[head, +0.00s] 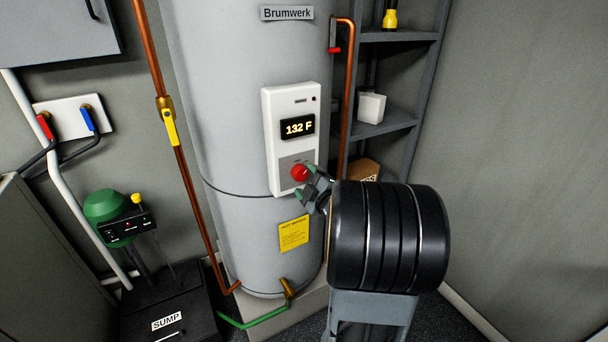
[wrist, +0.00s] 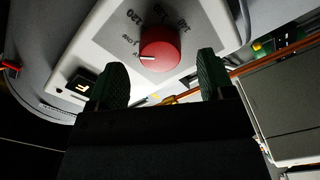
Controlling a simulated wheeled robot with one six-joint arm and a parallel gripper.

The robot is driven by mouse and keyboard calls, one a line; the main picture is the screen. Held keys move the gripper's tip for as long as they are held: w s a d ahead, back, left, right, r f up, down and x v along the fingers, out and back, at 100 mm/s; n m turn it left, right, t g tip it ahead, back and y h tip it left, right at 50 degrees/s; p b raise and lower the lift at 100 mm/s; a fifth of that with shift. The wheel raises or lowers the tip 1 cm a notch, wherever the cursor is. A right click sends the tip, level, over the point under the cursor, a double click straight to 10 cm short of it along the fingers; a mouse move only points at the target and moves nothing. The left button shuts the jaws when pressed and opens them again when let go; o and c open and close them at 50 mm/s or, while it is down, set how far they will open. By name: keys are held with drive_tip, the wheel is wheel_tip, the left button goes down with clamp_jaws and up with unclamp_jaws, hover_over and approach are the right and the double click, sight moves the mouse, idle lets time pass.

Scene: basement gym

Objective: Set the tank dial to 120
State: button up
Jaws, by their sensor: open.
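The tank dial is a red round knob (head: 299,172) on the white control panel (head: 271,150) of the grey tank. The display (head: 297,127) above it reads 132 F. In the wrist view the knob (wrist: 162,42) has a white pointer mark at its lower left, and printed numbers including 120 and 140 lie on the panel beyond it. My gripper (head: 312,187) is open just below and right of the knob in the head view. In the wrist view the knob appears between the two dark green finger pads (wrist: 160,66); contact cannot be told.
A copper pipe (head: 345,90) and grey shelves (head: 398,122) with a white box (head: 371,107) stand right of the tank. A yellow notice (head: 294,234) is below the panel. The sump unit (head: 165,310) is at the lower left. Bare wall (head: 520,130) fills the right.

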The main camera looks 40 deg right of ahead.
sight(300, 173)
drive_tip(key=shift+w+d, duration=0.2)
drive_tip(key=shift+w, duration=1.2)
drive_tip(key=c, duration=0.9)
drive_tip(key=shift+m, duration=0.3)
drive_tip(key=m, duration=0.3)
drive_tip(key=shift+m, duration=0.3)
drive_tip(key=shift+a+m, duration=0.1)
drive_tip(key=shift+m, duration=2.1)
